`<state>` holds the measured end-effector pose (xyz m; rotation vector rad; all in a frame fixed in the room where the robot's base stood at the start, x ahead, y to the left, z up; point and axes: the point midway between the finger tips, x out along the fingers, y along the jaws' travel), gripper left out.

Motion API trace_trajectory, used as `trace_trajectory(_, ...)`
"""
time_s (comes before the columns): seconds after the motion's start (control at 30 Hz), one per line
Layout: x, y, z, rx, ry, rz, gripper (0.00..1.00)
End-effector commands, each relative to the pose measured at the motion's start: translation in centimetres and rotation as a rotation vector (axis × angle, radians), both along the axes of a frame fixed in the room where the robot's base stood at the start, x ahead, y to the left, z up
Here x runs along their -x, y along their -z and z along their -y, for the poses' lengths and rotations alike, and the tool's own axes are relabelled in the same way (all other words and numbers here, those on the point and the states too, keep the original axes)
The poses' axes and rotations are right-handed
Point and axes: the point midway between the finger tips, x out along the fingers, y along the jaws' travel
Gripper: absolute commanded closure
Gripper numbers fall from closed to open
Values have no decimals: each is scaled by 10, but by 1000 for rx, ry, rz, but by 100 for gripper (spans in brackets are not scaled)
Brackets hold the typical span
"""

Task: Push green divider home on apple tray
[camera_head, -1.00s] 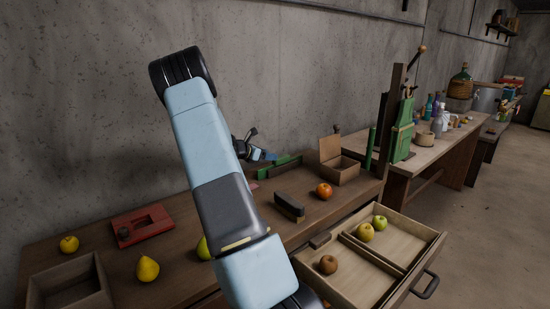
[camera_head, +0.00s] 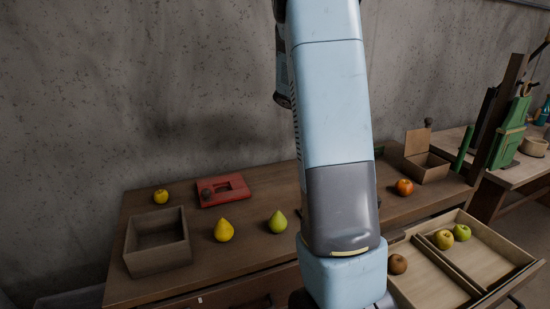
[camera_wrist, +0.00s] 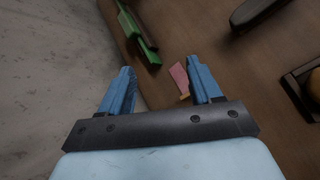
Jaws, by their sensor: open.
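My gripper (camera_wrist: 161,78) is open and empty in the wrist view, above the brown bench; my arm hides it in the head view. Green pieces (camera_wrist: 140,35), long and narrow, lie past the left fingertip, apart from it. I cannot tell whether one is the divider. A sliver of green (camera_head: 379,152) shows beside my arm in the head view. A pale wooden tray (camera_head: 528,255), like a pulled-out drawer, is at the lower right. It holds a yellow apple (camera_head: 444,240), a green apple (camera_head: 462,233) and a brown fruit (camera_head: 398,264); its visible partition is wood-coloured.
A pink piece (camera_wrist: 179,76) lies near the right finger. The bench holds a red holder (camera_head: 238,184), an empty box (camera_head: 132,240), two pears (camera_head: 224,231) (camera_head: 277,222), an orange fruit (camera_head: 404,187) and an open wooden box (camera_head: 431,172). The concrete wall (camera_head: 120,100) stands close behind.

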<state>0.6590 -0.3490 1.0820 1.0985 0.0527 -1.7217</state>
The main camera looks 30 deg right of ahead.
Motion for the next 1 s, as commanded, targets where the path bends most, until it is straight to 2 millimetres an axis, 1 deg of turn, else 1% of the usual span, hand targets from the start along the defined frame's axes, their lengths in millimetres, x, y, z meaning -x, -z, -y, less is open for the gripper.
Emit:
trace_trajectory(0.03,8,-10,-14,-31,22,52,36)
trace_trajectory(0.1,19,-20,-35,-78,59,120,36)
trace_trajectory(0.27,46,-42,-80,-188,141,265,36)
trace_trajectory(0.5,91,-68,-150,-362,259,453,36)
trace_trajectory(0.67,124,-81,-195,-481,333,560,36)
trace_trajectory(0.8,155,-90,-233,-586,398,641,36)
trace_trajectory(1.0,202,-97,-285,-737,489,735,36)
